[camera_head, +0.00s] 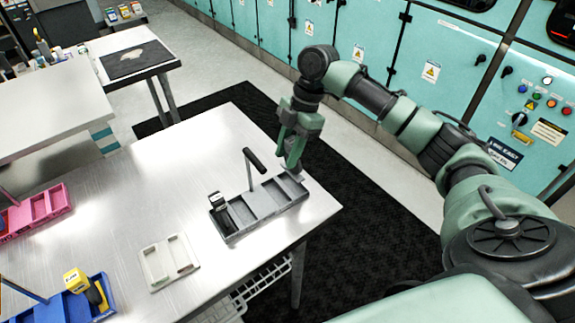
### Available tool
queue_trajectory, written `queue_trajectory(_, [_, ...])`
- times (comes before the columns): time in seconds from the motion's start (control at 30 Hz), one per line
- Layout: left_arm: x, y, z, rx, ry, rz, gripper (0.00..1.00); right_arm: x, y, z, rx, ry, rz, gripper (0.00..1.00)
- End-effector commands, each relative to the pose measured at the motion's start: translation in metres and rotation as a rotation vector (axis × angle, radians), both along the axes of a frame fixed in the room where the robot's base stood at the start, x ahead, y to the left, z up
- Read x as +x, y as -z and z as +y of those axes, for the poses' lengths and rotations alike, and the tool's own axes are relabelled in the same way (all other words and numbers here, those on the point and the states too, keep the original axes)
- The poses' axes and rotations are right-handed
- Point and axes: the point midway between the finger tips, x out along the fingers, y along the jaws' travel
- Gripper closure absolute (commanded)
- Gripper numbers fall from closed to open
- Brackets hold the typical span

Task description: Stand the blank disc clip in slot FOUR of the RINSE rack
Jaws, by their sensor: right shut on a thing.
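My right gripper (294,165) is at the right end of the grey rack (262,219), pointing down. It is shut on a small grey piece (297,172), which I take to be the blank disc clip. The fingers hide most of it, and I cannot tell whether it touches the rack. The grey rack has several slots in a row and a black upright handle (251,170). No rack name or slot number is readable. My left gripper is not in view.
A white two-part tray (151,268) lies left of the grey rack. A blue rack (68,310) with a yellow-topped module (75,280) and a pink rack (52,204) are farther left. The steel table (140,205) has free room behind these; its right edge is close to the gripper.

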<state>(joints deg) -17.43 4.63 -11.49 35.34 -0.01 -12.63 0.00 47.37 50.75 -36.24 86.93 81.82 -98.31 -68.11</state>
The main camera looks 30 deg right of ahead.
Motion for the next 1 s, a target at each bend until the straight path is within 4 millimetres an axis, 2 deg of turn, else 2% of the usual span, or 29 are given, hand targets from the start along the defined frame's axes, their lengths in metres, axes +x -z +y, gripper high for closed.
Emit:
queue_trajectory(0.5, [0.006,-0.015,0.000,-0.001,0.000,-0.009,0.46,0.000,0.059,0.000,0.000,0.000,0.000,1.00])
queue_trajectory(0.87, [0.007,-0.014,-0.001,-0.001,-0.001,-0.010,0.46,0.000,0.064,0.000,0.000,-0.001,-0.001,1.00])
queue_trajectory(0.9, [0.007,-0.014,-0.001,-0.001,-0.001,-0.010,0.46,0.000,0.064,0.000,0.000,0.000,-0.001,0.62])
queue_trajectory(0.97, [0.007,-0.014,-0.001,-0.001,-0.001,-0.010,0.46,0.000,0.063,0.000,-0.001,-0.001,-0.001,0.46])
queue_trajectory(1.0, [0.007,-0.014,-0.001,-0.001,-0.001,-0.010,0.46,0.000,0.063,0.000,-0.001,-0.001,-0.001,0.46])
